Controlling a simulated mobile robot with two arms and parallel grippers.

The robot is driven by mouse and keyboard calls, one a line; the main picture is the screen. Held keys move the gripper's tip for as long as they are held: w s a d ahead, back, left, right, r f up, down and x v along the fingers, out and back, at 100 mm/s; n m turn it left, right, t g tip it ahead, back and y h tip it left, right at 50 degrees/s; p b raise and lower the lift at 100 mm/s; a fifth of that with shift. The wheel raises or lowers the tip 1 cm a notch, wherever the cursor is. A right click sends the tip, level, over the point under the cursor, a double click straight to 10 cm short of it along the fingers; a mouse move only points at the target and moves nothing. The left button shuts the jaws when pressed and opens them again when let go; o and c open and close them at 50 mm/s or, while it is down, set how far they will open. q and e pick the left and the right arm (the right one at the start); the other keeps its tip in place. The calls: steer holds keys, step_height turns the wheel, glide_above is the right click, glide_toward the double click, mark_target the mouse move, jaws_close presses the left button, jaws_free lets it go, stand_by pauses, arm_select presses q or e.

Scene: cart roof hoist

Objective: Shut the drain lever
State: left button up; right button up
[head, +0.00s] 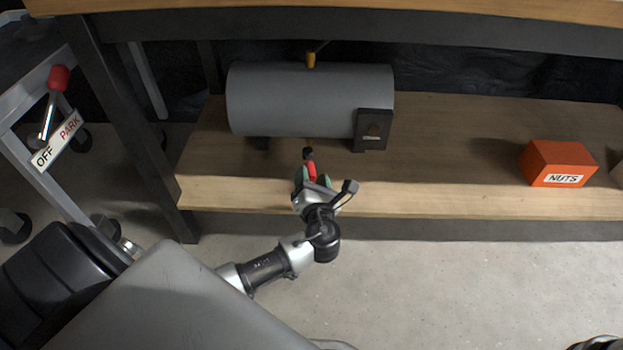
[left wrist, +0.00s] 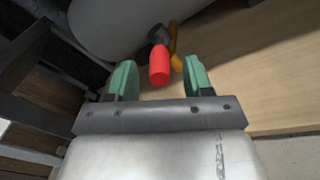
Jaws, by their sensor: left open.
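The drain lever has a red grip (head: 311,170) on a dark stem under the grey tank (head: 300,98), and it points out toward the shelf's front edge. In the left wrist view the red grip (left wrist: 159,70) lies between the green fingers, with a gap on both sides. A brass-coloured piece (left wrist: 174,45) shows beside the lever's dark stem. My left gripper (head: 311,182) is open, with its fingers on either side of the red grip; it also shows in the left wrist view (left wrist: 160,78). My right gripper is not seen.
The tank rests on a wooden shelf (head: 450,150) beneath a bench top. An orange NUTS box (head: 558,164) stands at the right. At the left are a dark bench leg (head: 125,120) and a cart frame with a red-knobbed lever (head: 57,80) by an OFF/PARK label.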

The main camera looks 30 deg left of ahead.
mark_target(310, 165)
arm_select(q)
steer(key=shift+b+x, duration=0.4)
steer(key=shift+x, duration=0.85)
jaws_close()
